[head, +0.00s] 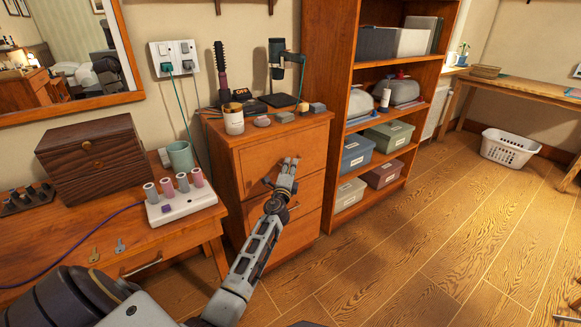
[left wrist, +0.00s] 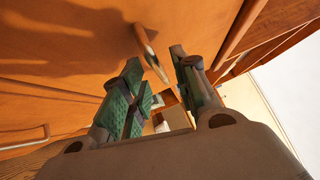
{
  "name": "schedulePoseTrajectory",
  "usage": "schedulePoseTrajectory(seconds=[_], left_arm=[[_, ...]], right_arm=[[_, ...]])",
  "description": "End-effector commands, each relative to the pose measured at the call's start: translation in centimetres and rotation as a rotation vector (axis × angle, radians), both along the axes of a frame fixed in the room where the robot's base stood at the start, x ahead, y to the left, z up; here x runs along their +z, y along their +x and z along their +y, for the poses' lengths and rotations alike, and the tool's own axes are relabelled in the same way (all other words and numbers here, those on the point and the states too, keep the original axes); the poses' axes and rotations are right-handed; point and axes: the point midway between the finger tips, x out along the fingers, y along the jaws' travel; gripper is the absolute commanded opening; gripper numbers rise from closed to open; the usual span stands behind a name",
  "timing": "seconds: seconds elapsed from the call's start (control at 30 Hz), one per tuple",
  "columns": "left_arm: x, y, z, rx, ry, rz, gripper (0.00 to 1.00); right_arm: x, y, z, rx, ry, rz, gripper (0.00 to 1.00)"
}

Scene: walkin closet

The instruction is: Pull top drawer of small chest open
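The small chest (head: 228,170) is a wooden drawer unit against the wall, between the desk and the tall shelf. Its top drawer (head: 308,150) looks shut, with its front flush. My left gripper (head: 285,175) is at the front of this drawer and covers part of it. In the left wrist view, the drawer's bar handle (left wrist: 150,50) stands out from the wooden front, between and just beyond the fingertips of my left gripper (left wrist: 160,75). The fingers are apart, with a visible gap to the handle. My right gripper is in neither view.
A jar (head: 233,120), a hairbrush and small items stand on the chest top. The shelf (head: 318,75) rises close to the chest's right side. The desk (head: 75,235) with a wooden box (head: 92,158) is to the left. Open floor (head: 430,250) lies to the right.

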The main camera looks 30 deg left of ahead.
Motion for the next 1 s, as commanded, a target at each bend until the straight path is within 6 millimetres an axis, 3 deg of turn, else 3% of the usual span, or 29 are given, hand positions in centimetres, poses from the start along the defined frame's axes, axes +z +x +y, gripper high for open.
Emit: schedulePoseTrajectory(seconds=[0.57,0.83,1.0], left_arm=[[0.16,1.14,0.47,0.000,0.000,0.000,0.30],[0.17,1.13,0.47,0.000,0.000,0.000,0.00],[0.14,1.12,0.47,0.000,0.000,0.001,0.00]], right_arm=[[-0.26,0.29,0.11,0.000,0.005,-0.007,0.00],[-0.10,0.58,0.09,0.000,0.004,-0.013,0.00],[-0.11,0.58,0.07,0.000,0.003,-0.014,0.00]])
